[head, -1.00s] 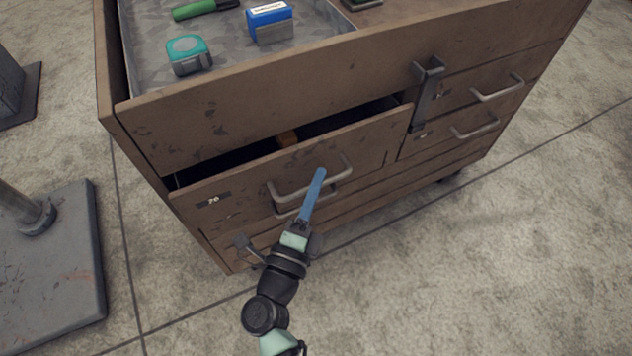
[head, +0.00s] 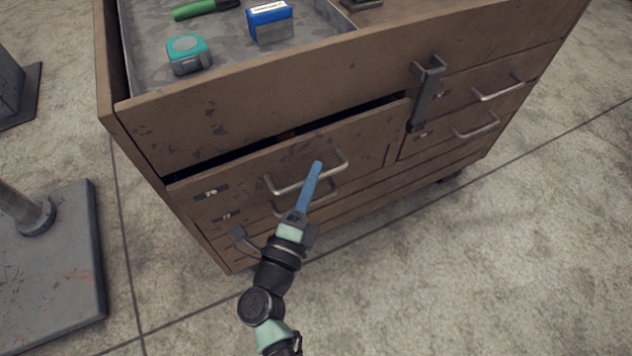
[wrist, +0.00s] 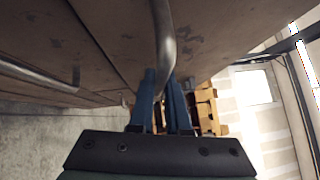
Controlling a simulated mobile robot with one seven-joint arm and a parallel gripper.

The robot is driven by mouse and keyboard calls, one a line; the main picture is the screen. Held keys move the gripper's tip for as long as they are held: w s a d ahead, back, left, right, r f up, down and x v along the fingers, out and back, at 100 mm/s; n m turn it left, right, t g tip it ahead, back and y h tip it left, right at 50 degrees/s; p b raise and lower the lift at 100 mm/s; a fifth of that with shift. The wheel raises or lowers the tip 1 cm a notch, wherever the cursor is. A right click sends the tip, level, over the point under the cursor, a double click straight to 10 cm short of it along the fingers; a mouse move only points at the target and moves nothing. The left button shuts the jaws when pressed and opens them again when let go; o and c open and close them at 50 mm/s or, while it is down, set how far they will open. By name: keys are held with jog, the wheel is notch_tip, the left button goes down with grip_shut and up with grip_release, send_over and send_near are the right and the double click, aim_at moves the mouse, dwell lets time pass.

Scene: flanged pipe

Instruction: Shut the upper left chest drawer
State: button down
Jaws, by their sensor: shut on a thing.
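The upper left drawer (head: 240,163) of the brown chest stands slightly open, with a narrow dark gap along its top edge. Its metal bar handle (head: 290,188) runs across the front. My gripper (head: 317,166) is at this handle, its blue fingers reaching up to the bar from below and in front. In the wrist view the fingers (wrist: 166,85) are closed around the handle bar (wrist: 163,40), one on each side. The fingertips partly hide the handle in the head view.
The chest top holds a grey tray with a teal tape measure (head: 188,54), a blue box (head: 270,22) and a green tool (head: 203,9). A metal latch (head: 427,92) hangs right of the drawer. A grey base plate (head: 52,262) stands left. Floor on the right is clear.

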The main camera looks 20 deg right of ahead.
jog(key=shift+w+a, duration=0.15)
jog(key=shift+w, duration=1.25)
jog(key=c, duration=0.9)
grip_release()
jog(key=p+v, duration=0.3)
jog(key=v, duration=1)
jog(key=shift+s+f, duration=0.1)
